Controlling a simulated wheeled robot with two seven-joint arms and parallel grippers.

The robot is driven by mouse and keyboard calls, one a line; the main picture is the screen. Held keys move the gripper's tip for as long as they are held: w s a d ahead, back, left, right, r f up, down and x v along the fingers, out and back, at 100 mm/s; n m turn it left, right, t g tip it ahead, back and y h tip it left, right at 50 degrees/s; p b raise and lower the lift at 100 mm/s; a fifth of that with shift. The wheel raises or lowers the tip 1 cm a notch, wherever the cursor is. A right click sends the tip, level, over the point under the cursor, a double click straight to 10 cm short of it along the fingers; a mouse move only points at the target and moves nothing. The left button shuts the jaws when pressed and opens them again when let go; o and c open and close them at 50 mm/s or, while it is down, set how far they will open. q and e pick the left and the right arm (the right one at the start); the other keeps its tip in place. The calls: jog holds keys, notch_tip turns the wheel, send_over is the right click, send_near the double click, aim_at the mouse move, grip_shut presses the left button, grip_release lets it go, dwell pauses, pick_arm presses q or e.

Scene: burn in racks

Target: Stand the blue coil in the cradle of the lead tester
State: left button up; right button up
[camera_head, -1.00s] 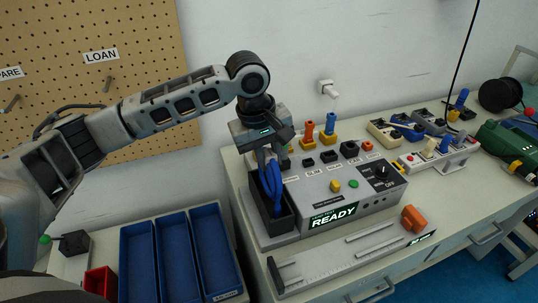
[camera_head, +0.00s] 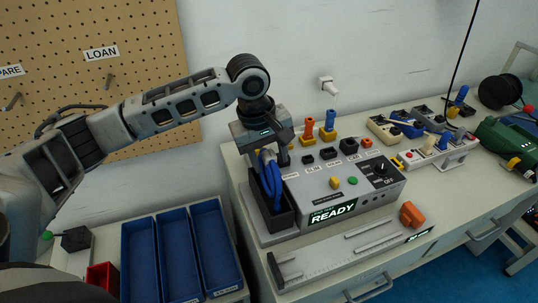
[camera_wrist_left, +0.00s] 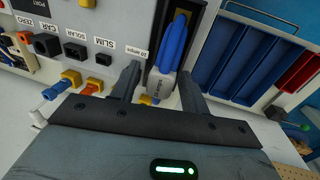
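The blue coil (camera_head: 271,184) stands upright in the black cradle (camera_head: 284,217) at the left end of the grey lead tester (camera_head: 345,192). The tester's display reads READY. My left gripper (camera_head: 270,160) is directly above the cradle, pointing down around the coil's top. The blue loops (camera_wrist_left: 174,42) run on into the cradle. The coil's lower end is hidden by the cradle walls. My right gripper is not in view.
Blue trays (camera_head: 175,256) and a red bin (camera_head: 102,277) lie to the left. A measuring rail (camera_head: 345,256) lies in front of the tester, with an orange block (camera_head: 411,214) at its end. Connectors and a power strip (camera_head: 440,155) crowd the bench to the right.

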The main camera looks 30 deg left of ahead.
pick_arm(q)
notch_tip(320, 180, up, 16)
jog(key=s+a, duration=0.2)
jog(key=shift+s+f, duration=0.15)
jog(key=shift+s, duration=0.05)
dwell(0.6)
